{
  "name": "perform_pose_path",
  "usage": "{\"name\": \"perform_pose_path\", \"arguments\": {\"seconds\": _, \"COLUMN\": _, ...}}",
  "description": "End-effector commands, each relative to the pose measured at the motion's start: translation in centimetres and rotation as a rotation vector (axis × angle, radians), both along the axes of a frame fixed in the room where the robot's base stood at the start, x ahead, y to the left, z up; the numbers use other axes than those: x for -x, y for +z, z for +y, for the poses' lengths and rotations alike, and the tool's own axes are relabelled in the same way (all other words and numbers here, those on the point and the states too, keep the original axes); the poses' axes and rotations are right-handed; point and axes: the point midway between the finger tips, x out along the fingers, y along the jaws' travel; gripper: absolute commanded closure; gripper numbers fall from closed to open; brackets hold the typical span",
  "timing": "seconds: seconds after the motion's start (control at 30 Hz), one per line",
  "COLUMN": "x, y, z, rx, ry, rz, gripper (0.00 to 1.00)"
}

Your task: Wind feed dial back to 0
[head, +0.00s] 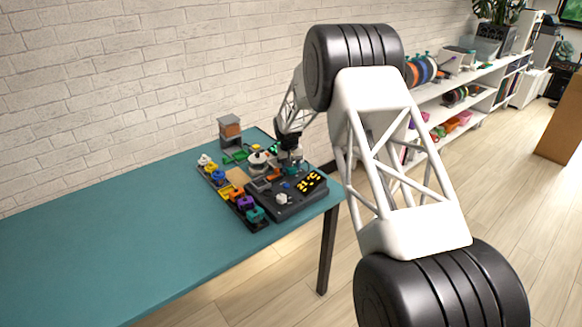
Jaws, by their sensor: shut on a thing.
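A dark control panel (290,205) with a lit yellow display (311,183) sits near the right end of the teal table. The display seems to read 21 °C. A pale knob (283,199) stands on the panel's front part. My gripper (291,166) points down at the back of the panel, shut on a small part there. That part is mostly hidden by the fingers and looks to be the feed dial. Its marks and pointer are too small to read from here.
A row of coloured pieces in dark holders (240,206) runs along the panel's left. A grey and brown box-like stand (230,130) is at the back near the brick wall. The left of the teal table (110,235) is clear. White shelves (480,110) stand at right.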

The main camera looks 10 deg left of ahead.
Motion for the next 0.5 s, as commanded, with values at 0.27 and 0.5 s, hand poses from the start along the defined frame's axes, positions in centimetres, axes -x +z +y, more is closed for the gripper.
{"name": "perform_pose_path", "arguments": {"seconds": 0.27, "x": -0.06, "y": 0.19, "z": 0.02, "rx": -0.001, "ry": 0.259, "rz": -0.004, "gripper": 0.74}}
{"name": "perform_pose_path", "arguments": {"seconds": 0.5, "x": 0.03, "y": 0.1, "z": 0.02, "rx": -0.001, "ry": 0.487, "rz": -0.002, "gripper": 0.74}}
